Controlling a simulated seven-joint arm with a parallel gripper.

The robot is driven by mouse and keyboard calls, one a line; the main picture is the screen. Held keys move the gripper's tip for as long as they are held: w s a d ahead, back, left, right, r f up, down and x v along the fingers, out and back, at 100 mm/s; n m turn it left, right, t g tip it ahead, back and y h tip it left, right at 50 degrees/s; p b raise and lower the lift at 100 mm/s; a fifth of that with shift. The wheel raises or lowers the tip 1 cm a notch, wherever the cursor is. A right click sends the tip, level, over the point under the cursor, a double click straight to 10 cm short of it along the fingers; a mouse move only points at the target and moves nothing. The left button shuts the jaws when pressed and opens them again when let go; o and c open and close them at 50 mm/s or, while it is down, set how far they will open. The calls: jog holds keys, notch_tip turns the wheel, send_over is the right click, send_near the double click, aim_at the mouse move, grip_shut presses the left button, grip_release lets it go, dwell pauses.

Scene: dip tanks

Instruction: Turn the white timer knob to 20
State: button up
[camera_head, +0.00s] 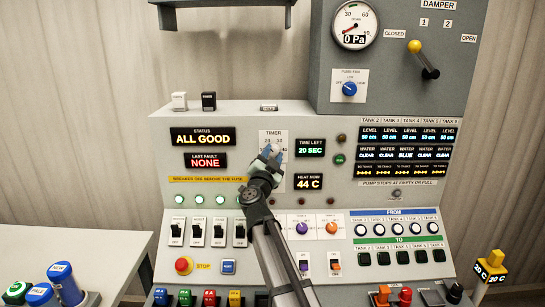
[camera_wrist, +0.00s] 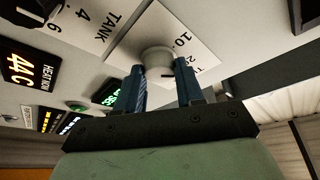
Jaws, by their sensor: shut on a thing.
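The white timer knob (camera_wrist: 157,57) is on a white dial plate (camera_wrist: 150,22) in the wrist view. My gripper (camera_wrist: 160,70) has its two blue fingers on either side of the knob and is shut on it. The number 10 is readable on the plate beside the knob; another number is partly cut off by a finger. In the head view my gripper (camera_head: 271,153) covers the knob and much of the TIMER plate (camera_head: 264,134). The knob's pointer is not clear. The time-left display (camera_head: 311,147) beside it reads 20 SEC.
A heat display (camera_head: 308,182) reads 44 C right of my wrist. The status display (camera_head: 202,137) reads ALL GOOD. A yellow-tipped damper lever (camera_head: 415,47) stands upper right.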

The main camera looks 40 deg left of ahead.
jog(key=shift+m+h, duration=0.4)
jog(key=shift+m, duration=0.4)
jog(key=o, duration=1)
jog(key=v, duration=1.3)
jog(key=shift+s+d+f, duration=0.1)
jog(key=shift+s+d, duration=0.1)
jog(key=shift+s, duration=0.15)
